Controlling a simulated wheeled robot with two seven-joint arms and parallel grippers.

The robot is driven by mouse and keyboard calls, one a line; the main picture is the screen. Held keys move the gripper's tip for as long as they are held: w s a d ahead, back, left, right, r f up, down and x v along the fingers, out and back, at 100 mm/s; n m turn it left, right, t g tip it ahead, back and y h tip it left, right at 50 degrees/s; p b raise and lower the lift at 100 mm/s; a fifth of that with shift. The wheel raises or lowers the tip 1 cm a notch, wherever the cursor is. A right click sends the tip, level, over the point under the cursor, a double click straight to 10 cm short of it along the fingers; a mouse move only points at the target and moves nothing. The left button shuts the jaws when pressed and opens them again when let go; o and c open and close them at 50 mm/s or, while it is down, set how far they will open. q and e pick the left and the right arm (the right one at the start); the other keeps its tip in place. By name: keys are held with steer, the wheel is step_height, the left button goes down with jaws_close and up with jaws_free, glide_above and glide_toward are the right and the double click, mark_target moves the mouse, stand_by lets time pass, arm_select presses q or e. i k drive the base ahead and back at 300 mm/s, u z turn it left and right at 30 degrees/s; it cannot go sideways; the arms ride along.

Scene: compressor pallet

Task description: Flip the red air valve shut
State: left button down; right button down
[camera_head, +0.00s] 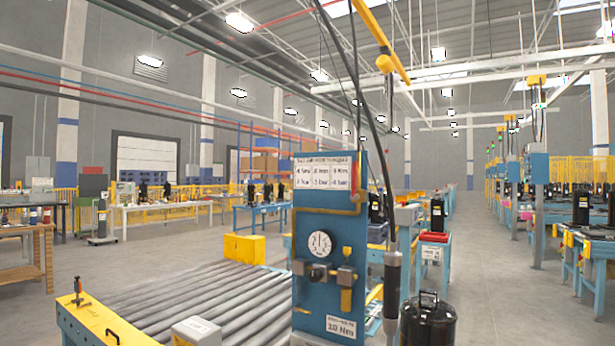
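A blue panel post (327,290) stands in the centre of the head view. It carries a round white gauge (320,243), a dark knob (318,272) below it, and brass-coloured fittings (347,276) at the right. Neither gripper is in view.
A roller conveyor (190,300) stretches left behind the panel. A dark hanging tool (391,280) and its cable hang just right of the panel. A black cylinder (428,320) stands at the lower right. Open grey floor (500,300) lies further right.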

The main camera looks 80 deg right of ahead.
mark_target(354, 196)
steer(key=z, duration=0.6)
steer(key=i, duration=1.05)
steer(key=z, duration=1.7)
steer(key=i, duration=0.55)
steer(key=z, duration=0.45)
